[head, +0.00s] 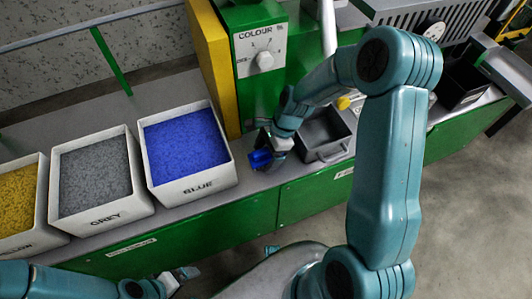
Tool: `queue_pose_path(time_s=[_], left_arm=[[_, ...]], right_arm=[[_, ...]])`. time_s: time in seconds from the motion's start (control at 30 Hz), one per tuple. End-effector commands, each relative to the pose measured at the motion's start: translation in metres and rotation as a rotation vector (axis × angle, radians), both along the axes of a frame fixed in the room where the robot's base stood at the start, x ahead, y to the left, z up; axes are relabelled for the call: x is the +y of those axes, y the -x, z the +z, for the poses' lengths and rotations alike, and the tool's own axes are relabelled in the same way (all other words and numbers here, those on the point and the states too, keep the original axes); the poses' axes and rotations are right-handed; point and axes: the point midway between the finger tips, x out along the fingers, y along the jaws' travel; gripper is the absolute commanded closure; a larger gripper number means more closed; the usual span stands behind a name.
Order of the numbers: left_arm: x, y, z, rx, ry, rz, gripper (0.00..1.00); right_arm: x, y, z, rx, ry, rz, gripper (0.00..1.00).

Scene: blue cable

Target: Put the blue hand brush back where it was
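A small blue thing, which looks like the blue hand brush (260,158), is at the fingertips of my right gripper (273,154). The gripper appears shut on it, just above the grey bench top between the blue bin and a dark grey tray. The fingers and wrist hide part of the brush, and a dark piece shows just behind it. My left gripper (179,279) is low in the picture, in front of the green bench and away from the brush. Its fingers are too small to tell whether they are open.
White bins of blue (217,185), grey (139,212) and yellow (24,245) granules line the bench at left. A dark grey tray (323,152) stands right of my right gripper. Behind is a green machine with a dial (264,60) and yellow panel (209,68).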

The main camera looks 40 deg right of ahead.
Motion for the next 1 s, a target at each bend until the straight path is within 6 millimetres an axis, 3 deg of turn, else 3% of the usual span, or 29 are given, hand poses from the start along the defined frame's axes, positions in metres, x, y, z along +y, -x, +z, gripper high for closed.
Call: queue_pose_path(time_s=[0.3,0.7,1.0], left_arm=[[0.000,0.000,0.004,0.000,0.000,0.000,0.00],[0.000,0.000,0.018,0.000,0.000,0.000,0.00],[0.000,0.000,0.021,0.000,0.000,0.000,0.00]], right_arm=[[-0.002,0.000,0.009,-0.002,0.000,-0.001,0.17],[-0.034,0.008,0.089,-0.003,0.002,-0.002,0.17],[-0.044,0.011,0.114,0.001,0.000,0.000,0.17]])
